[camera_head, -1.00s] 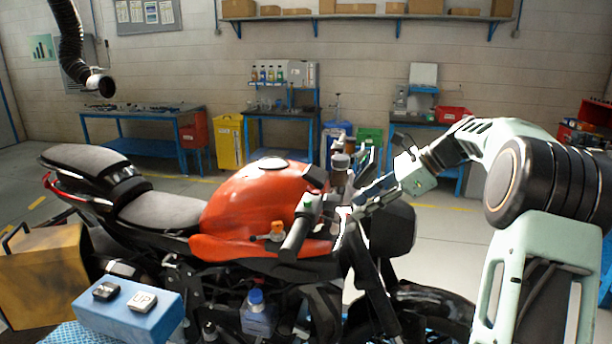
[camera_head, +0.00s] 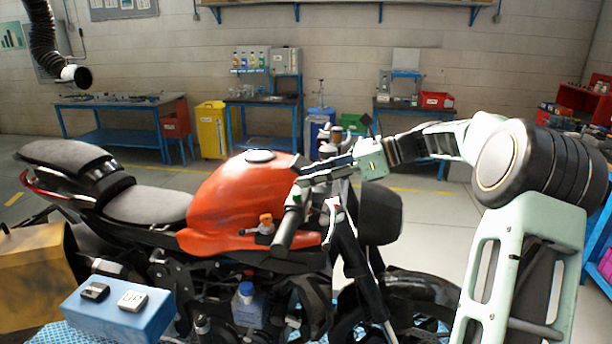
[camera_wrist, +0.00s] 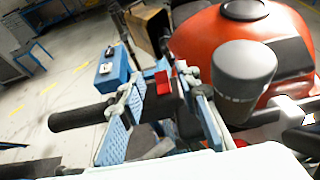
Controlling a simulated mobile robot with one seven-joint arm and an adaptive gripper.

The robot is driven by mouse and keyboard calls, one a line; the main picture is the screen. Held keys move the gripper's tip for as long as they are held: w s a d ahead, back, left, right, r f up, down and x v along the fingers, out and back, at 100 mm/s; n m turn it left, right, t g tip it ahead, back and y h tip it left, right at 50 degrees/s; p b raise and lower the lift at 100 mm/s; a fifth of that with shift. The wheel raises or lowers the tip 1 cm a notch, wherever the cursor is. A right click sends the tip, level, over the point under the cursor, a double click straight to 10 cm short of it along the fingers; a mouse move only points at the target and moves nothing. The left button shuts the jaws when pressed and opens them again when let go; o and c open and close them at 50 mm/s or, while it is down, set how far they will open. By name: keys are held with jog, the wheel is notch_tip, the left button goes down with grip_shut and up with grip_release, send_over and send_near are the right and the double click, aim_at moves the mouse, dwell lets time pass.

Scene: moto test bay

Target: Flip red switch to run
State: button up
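The red switch (camera_wrist: 163,82) shows as a small red block on the dark handlebar control in the wrist view. It lies just beyond and between the two fingers of my gripper (camera_wrist: 165,108). The fingers are apart, with blue ribbed pads, and nothing is held between them. I cannot tell the switch's position. The black handlebar grip (camera_wrist: 80,117) extends left behind the left finger. In the head view my gripper (camera_head: 305,180) is above the inner end of the handlebar (camera_head: 290,226), and the red switch cannot be made out there.
A dark cylindrical reservoir (camera_wrist: 245,70) stands close right of the fingers. The orange tank (camera_head: 240,200) of the motorcycle is beside the handlebar. A blue box (camera_head: 118,310) with two small devices sits at the lower left. Workbenches line the back wall.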

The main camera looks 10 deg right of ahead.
jog(key=shift+w+a+f, duration=0.25)
jog(key=shift+a, duration=0.4)
grip_shut()
